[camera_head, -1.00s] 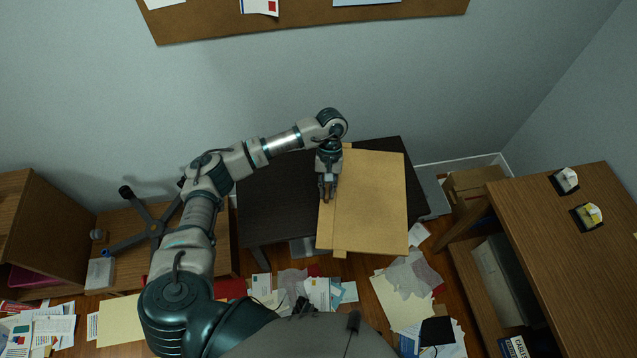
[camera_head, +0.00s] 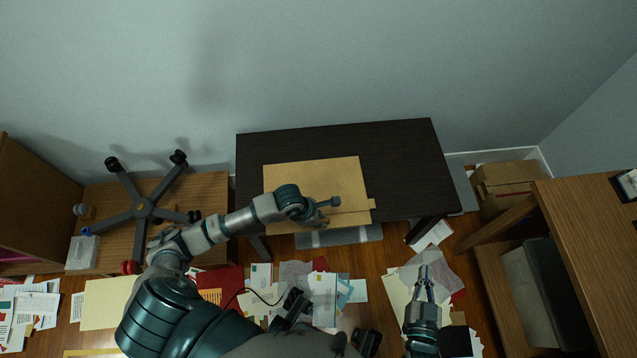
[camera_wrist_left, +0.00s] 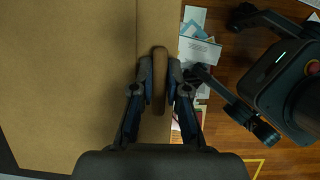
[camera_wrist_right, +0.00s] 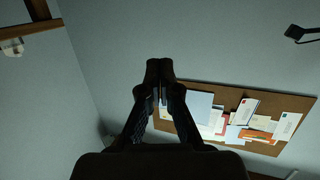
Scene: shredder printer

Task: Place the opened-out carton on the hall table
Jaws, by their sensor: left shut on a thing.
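The opened-out carton (camera_head: 315,178) is a flat tan sheet over the left and middle of the dark hall table (camera_head: 405,160). Its near edge reaches the table's front edge and seems to overhang it slightly. Whether it lies fully flat is hard to tell. My left gripper (camera_head: 333,203) is at the carton's near part, its arm covering some of it. In the left wrist view its fingers (camera_wrist_left: 160,82) are closed on a brown piece of the carton (camera_wrist_left: 70,80). My right gripper (camera_head: 425,280) is shut and empty, in front of the table to the right; its fingertips (camera_wrist_right: 160,75) meet in its wrist view.
The table's right part and back strip are clear. Papers (camera_head: 322,295) litter the floor in front. An upturned chair base (camera_head: 145,210) lies at left. A cardboard box (camera_head: 508,180) and a wooden desk (camera_head: 590,230) stand at right. A pinboard (camera_wrist_right: 255,120) hangs on a wall.

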